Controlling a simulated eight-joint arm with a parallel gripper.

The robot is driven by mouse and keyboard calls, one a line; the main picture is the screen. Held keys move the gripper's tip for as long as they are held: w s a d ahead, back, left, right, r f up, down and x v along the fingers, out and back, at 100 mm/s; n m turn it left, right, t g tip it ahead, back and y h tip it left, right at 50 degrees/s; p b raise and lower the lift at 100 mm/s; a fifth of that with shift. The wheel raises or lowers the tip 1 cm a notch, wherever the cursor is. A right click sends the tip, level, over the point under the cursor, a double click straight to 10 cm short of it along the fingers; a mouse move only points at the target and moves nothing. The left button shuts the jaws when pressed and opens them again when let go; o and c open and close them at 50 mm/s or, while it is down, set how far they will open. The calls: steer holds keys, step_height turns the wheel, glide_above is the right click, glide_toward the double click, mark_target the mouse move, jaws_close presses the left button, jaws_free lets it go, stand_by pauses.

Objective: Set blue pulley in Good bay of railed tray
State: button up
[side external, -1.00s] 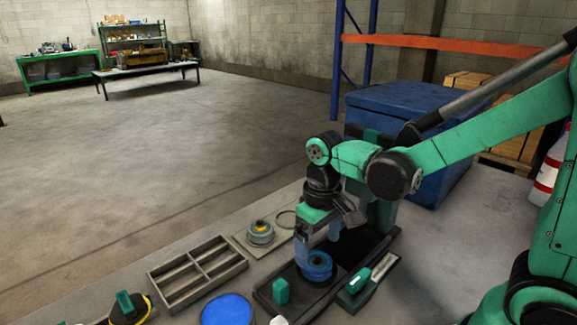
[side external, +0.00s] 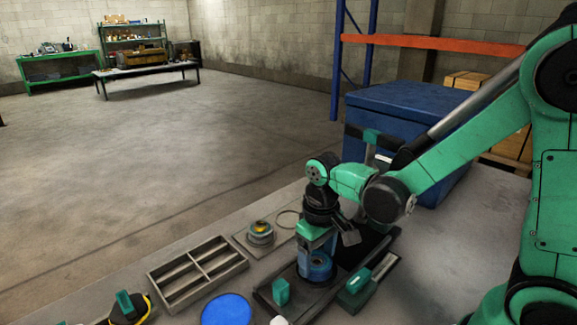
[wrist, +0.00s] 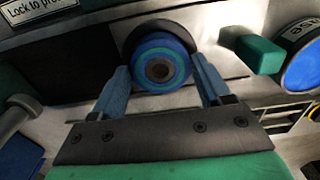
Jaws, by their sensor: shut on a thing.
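The blue pulley (side external: 320,268) sits on a dark, flat stand (side external: 292,297) at the front of the bench. In the wrist view the pulley (wrist: 160,63) shows end-on with a dark centre hole and blue and green rings. My gripper (side external: 318,258) points down over it and is shut on it, one blue finger on each side; the fingers also show in the wrist view (wrist: 163,78). A grey divided tray (side external: 198,273) with raised walls and several empty bays lies to the left. No bay label is readable.
A grey-and-yellow stacked part (side external: 260,233) stands on a light plate between the tray and my gripper. A green block (side external: 281,291), a blue round lid (side external: 226,310) and a green-handled tool (side external: 358,280) are close by. A blue crate (side external: 415,130) stands behind.

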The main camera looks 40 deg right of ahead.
mark_target(317, 260)
steer(key=shift+r, duration=2.25)
steer(key=w+a+r, duration=0.1)
steer(key=w+a, duration=0.4)
steer(key=w, duration=0.3)
steer(key=w+a+r, duration=0.2)
steer(key=w+a, duration=0.4)
steer(key=w, duration=0.2)
steer(key=shift+d+f, duration=0.1)
steer(key=shift+f, duration=3)
steer(key=shift+f, duration=0.15)
steer(key=shift+f, duration=0.85)
steer(key=o, duration=1.2)
steer(key=shift+o, duration=0.2)
